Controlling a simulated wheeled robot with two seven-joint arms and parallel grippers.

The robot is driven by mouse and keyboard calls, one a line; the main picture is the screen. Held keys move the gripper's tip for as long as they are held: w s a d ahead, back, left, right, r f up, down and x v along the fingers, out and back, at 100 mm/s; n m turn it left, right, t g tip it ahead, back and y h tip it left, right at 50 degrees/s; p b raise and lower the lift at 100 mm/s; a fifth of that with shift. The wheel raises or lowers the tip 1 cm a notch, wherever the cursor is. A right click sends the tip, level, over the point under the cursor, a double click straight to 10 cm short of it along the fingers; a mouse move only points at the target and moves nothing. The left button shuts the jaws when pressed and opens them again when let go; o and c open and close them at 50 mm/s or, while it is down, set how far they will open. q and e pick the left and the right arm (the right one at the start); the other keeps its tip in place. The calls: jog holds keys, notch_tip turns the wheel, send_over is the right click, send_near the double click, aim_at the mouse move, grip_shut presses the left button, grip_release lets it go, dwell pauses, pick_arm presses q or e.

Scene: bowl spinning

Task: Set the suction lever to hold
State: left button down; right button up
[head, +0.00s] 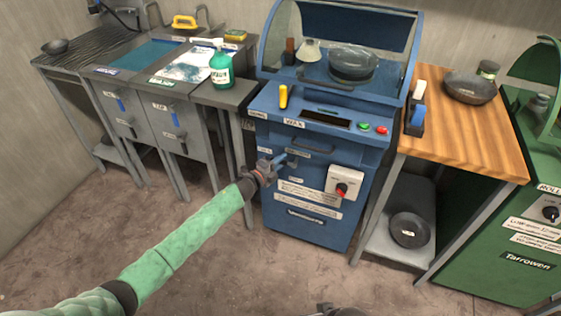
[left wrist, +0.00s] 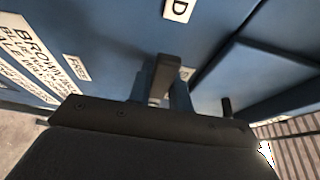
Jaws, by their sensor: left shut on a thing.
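The suction lever (head: 284,160) is on the front of the blue spinning machine (head: 330,222), left of the white switch box. In the left wrist view the lever (left wrist: 167,72) is a dark bar standing out from the blue panel. A FREE label (left wrist: 76,66) lies to its left, and a label (left wrist: 180,8) ending in D, partly cut off, lies above it. My left gripper (head: 270,168) is shut on the lever; its fingers (left wrist: 165,95) are mostly hidden behind the wrist. A dark part at the bottom edge of the head view may be my right gripper (head: 340,310).
A white box with a red knob (head: 341,190) and a drawer handle (head: 313,150) are close to the lever. A wooden table (head: 440,120) stands right, grey benches with a green bottle (head: 221,68) left. The floor in front is clear.

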pick_arm(q)
jog(key=c, duration=1.3)
grip_release()
jog(key=shift+s+a, duration=0.2)
jog(key=shift+s, duration=0.05)
jog(key=b+v, duration=0.1)
jog(key=v, duration=0.6)
pick_arm(e)
jog(key=f, duration=0.3)
jog(key=shift+w+a+f+t, duration=0.3)
jog(key=shift+w+a+f, duration=0.05)
jog(key=shift+f, duration=0.05)
jog(key=shift+d+r, duration=0.1)
